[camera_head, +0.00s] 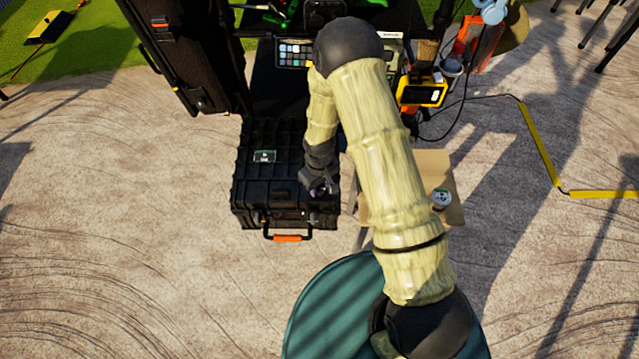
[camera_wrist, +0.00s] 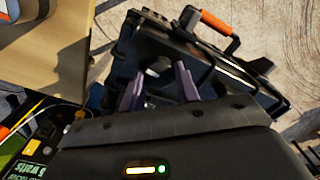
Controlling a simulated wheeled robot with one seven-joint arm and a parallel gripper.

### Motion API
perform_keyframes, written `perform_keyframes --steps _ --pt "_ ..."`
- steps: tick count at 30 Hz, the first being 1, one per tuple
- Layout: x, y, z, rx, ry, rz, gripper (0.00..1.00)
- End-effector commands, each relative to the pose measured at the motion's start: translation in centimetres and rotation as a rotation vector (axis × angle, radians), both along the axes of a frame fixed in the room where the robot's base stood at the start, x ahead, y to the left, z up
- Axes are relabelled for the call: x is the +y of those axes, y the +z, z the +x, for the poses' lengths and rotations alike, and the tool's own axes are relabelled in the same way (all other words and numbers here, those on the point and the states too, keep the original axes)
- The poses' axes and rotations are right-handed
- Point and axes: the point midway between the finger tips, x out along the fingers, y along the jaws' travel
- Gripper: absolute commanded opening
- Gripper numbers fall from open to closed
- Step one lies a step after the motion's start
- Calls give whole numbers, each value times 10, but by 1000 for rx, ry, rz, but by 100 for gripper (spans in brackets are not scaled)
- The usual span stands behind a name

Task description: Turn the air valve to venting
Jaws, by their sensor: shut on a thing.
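The black hard case (camera_head: 262,185) lies on the ground with its orange handle (camera_head: 287,238) toward the bottom of the head view. My gripper (camera_head: 318,188) reaches down to the case's right front part. In the wrist view, the two purple fingers of my gripper (camera_wrist: 159,82) stand on either side of a small grey knob (camera_wrist: 158,67), which looks like the air valve, on the case. My gripper is shut on this valve knob. The knob's markings and its exact setting cannot be read. In the head view my gripper and arm hide the valve.
A cardboard box (camera_head: 435,175) with a small round can (camera_head: 441,198) is right of the case. A yellow device (camera_head: 422,93) and a colour chart (camera_head: 294,53) stand on the cart behind. A tall black case (camera_head: 195,55) stands at upper left. Open ground lies left.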

Motion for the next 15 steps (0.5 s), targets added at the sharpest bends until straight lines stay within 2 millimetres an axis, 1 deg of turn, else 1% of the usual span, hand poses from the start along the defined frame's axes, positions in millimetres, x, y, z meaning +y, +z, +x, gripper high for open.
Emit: perform_keyframes --steps 6,15 --pt "-2 0 -1 3 72 -4 9" --pt "-2 0 -1 3 91 -4 9"
